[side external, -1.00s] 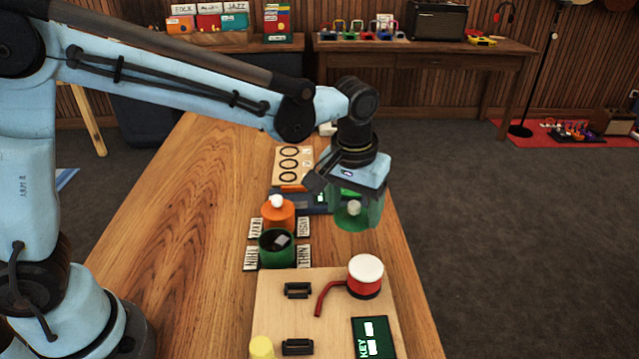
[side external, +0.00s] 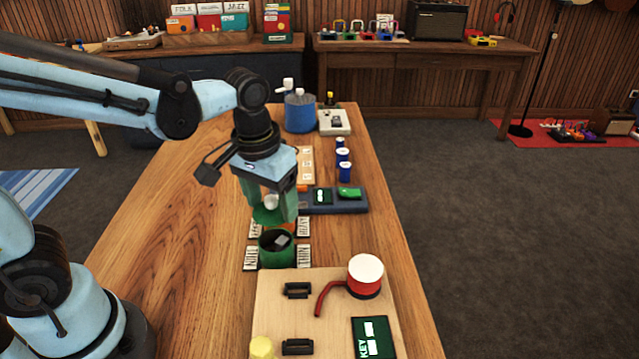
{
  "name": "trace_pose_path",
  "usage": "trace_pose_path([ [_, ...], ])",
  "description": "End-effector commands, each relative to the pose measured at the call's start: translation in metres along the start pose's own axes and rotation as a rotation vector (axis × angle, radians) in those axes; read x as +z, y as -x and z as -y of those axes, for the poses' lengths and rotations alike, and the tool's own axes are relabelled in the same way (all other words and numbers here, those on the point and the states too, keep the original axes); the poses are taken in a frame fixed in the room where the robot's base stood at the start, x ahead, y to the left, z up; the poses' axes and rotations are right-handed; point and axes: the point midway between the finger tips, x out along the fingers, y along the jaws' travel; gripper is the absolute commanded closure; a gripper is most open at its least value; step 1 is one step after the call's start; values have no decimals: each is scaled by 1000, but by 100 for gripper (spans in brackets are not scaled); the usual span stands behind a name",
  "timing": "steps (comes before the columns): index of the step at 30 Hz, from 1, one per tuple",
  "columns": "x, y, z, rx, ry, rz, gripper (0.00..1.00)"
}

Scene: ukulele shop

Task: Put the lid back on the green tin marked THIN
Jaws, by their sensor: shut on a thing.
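My gripper (side external: 271,208) is shut on the green lid (side external: 266,215) by its pale knob (side external: 271,202). The lid hangs above and slightly behind the open green tin (side external: 264,257), with its near edge close to the tin's far rim. I cannot tell the exact gap. The green tin stands upright with a small grey piece (side external: 282,240) inside. A white label reading THIN (side external: 304,256) lies beside it on the right, with another label on its left.
A wooden board (side external: 270,318) in front carries a red drum-like thing with a white top (side external: 366,270), black holders and a KEY display (side external: 372,338). A dark device with a green button (side external: 349,192) and several blue jars (side external: 343,157) stand behind. The table's left side is clear.

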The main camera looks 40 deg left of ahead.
Motion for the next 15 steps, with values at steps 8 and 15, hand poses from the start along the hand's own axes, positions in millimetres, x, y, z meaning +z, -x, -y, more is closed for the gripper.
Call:
trace_pose_path([
  [8, 3, -25, 0, 0, 0, 0, 59],
  [15, 5, -44, 0, 0, 0, 0, 59],
])
